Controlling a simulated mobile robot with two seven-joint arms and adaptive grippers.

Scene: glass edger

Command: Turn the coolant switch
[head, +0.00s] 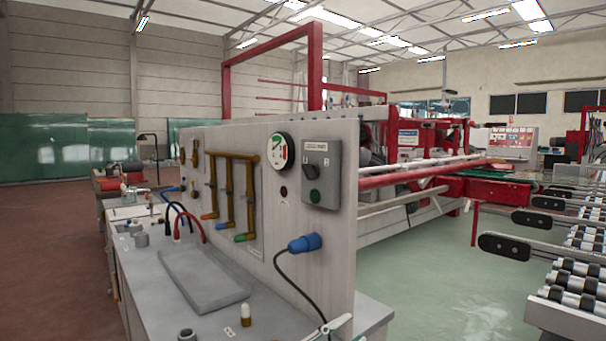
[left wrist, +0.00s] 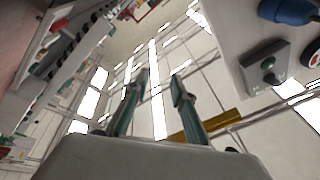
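The coolant switch is most likely the grey box (head: 321,174) with a dark rotary knob (head: 311,171) and a green button, mounted on the right part of the grey upright panel. The box shows tilted at the upper right of the left wrist view (left wrist: 280,72). My left gripper (head: 334,326) shows only in part at the bottom edge of the head view, below the switch and apart from it. In the left wrist view its two fingers (left wrist: 161,78) are spread with nothing between them. My right gripper is in neither view.
A round gauge (head: 278,151) sits left of the switch box. A blue plug (head: 304,243) with a black cable sticks out of the panel below. Brass pipes (head: 229,195) stand farther left, above the grey worktop. Roller conveyors (head: 571,286) lie to the right.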

